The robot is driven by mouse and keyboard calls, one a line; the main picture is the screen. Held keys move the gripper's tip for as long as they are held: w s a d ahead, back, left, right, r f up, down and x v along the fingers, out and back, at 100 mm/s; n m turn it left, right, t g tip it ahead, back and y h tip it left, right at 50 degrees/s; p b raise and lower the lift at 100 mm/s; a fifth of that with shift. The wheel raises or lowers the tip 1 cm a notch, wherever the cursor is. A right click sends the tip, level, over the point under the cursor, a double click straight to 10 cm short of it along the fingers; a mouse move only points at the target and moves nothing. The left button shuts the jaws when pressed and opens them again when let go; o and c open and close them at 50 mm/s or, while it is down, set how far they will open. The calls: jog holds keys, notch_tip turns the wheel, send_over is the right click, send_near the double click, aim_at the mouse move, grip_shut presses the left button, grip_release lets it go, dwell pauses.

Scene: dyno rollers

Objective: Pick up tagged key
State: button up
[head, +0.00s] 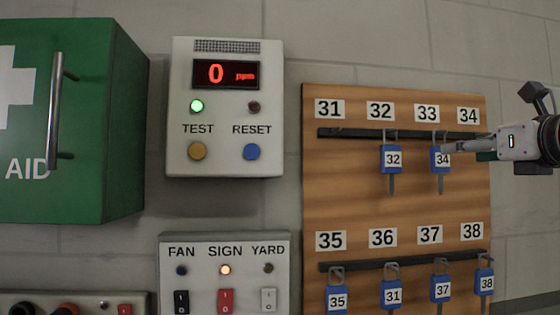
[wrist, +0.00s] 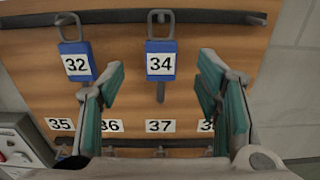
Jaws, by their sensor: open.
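Blue key tag 34 (head: 440,158) hangs with its key on the upper rail below label 33. It also shows in the wrist view (wrist: 160,65), upright, key pointing down. My gripper (head: 452,148) comes in from the right and overlaps tag 34 in the head view. In the wrist view my gripper (wrist: 162,70) is open and empty, one finger on each side of tag 34 with gaps between. Blue tag 32 (head: 392,158) hangs to its left under label 32. Blue tag 31 (head: 393,296) hangs on the lower rail under label 36.
The wooden key board (head: 350,210) also holds tags 35 (head: 337,300), 37 (head: 440,290) and 38 (head: 485,283) on the lower rail (head: 350,265). A gas meter (head: 225,165), a switch panel (head: 225,240) and a green first-aid cabinet (head: 125,120) are to the left.

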aim_at(439, 154)
jog(key=w, duration=0.8)
jog(key=shift+w+a+f+p, duration=0.1)
jog(key=shift+w+f+p, duration=0.1)
jog(key=shift+p, duration=0.15)
jog(key=shift+r, duration=0.1)
jog(key=c, duration=1.3)
